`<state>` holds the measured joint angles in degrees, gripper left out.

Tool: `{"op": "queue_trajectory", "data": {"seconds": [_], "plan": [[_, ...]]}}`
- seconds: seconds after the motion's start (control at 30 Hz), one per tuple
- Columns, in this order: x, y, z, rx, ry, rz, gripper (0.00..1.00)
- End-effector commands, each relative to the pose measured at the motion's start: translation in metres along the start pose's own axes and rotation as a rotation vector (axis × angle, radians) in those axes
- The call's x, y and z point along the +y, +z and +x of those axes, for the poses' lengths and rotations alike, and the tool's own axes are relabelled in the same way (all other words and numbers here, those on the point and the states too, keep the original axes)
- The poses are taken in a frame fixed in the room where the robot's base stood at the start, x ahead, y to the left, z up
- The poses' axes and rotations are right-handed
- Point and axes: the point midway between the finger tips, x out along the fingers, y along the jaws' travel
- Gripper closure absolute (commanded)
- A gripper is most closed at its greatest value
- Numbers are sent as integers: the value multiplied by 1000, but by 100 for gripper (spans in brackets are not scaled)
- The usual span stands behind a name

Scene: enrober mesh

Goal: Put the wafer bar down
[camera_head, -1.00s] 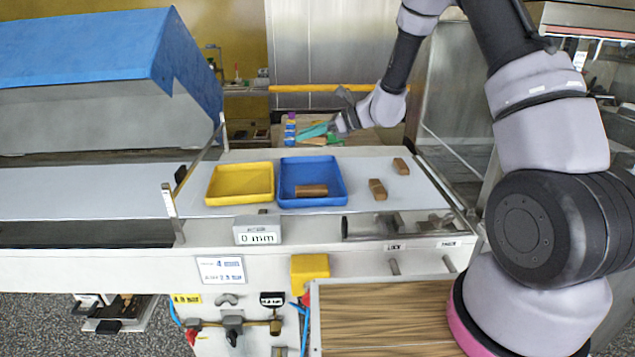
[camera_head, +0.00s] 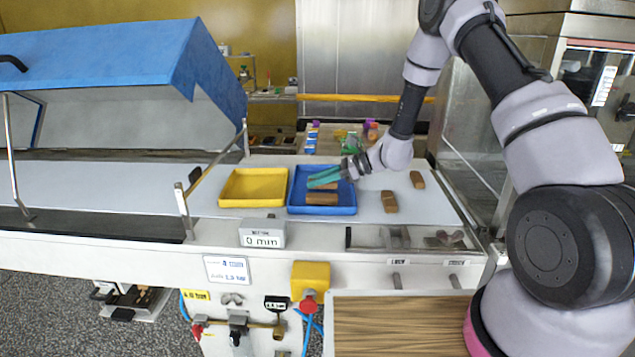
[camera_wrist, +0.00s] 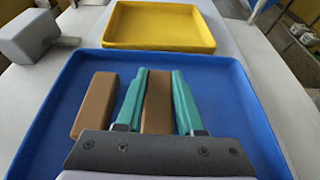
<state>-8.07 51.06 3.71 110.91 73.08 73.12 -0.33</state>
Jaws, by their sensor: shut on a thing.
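My gripper (camera_head: 325,178) reaches in from the right over the blue tray (camera_head: 348,209). In the wrist view its green fingers (camera_wrist: 159,100) are shut on a brown wafer bar (camera_wrist: 158,103), inside the outline of the blue tray (camera_wrist: 242,118). I cannot tell whether the held bar touches the tray floor. A second wafer bar (camera_wrist: 95,104) lies in the tray to the left of the held one, roughly parallel and a little apart. That bar also shows in the head view (camera_head: 321,199), in front of my fingers.
An empty yellow tray (camera_head: 253,187) stands left of the blue one. Two more brown bars, a nearer one (camera_head: 389,201) and a farther one (camera_head: 417,179), lie on the white belt to the right. A grey display box (camera_head: 262,233) stands at the front edge.

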Motion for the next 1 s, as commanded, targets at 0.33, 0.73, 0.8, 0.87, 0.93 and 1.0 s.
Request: {"op": "queue_trajectory", "data": {"seconds": [0.33, 0.73, 0.8, 0.87, 0.93, 1.0], "plan": [[0, -7, 3, 0, 0, -1, 94], [0, -8, 3, 0, -1, -1, 33], [0, -7, 3, 0, -1, -2, 33], [0, -4, 2, 0, -1, -3, 33], [-1, -5, -6, 0, -3, -1, 33], [-2, -5, -17, 0, -5, -1, 33]]}}
